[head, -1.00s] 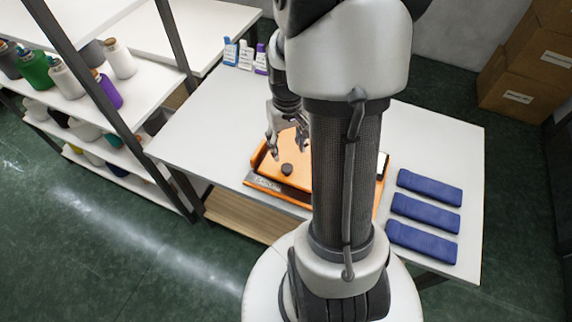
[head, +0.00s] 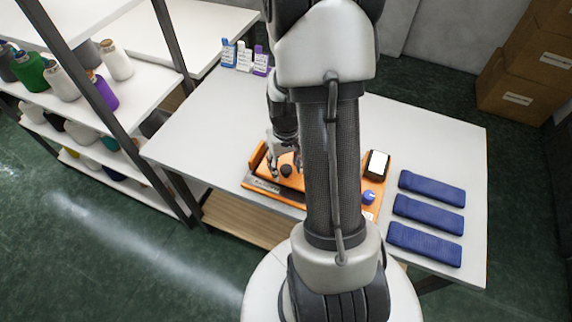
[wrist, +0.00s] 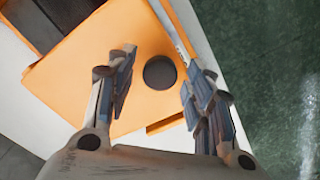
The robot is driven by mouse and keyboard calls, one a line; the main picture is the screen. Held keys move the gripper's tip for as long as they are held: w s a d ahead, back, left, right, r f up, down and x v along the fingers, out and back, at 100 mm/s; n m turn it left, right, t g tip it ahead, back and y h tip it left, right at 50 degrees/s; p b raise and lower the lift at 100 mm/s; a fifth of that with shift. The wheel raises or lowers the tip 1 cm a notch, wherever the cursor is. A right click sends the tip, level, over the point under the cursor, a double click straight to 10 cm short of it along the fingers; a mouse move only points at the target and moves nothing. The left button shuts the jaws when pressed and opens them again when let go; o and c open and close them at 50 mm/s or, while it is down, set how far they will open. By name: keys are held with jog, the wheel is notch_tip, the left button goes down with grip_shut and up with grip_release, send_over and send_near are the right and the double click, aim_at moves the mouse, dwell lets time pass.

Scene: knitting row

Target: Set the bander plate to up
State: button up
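An orange machine (head: 258,187) sits on the white table, partly hidden behind my arm in the head view. Its flat orange plate (wrist: 90,68) carries a round black knob (head: 287,170). In the wrist view the knob (wrist: 160,72) appears between my two fingers, with gaps on both sides. My gripper (wrist: 158,62) is open and empty, above or around the knob; contact cannot be told. In the head view my gripper (head: 285,162) is partly hidden by the arm. Whether the plate is up or down is not clear.
A white-screened device (head: 377,163) and a blue knob (head: 368,197) show at the machine's right end. Several blue folded cloths (head: 428,212) lie to the right. Small bottles (head: 244,56) stand at the table's back. A shelf with bottles (head: 62,80) is at left.

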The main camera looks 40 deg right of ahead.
grip_shut()
dwell(0.4)
jog(key=shift+r, duration=0.1)
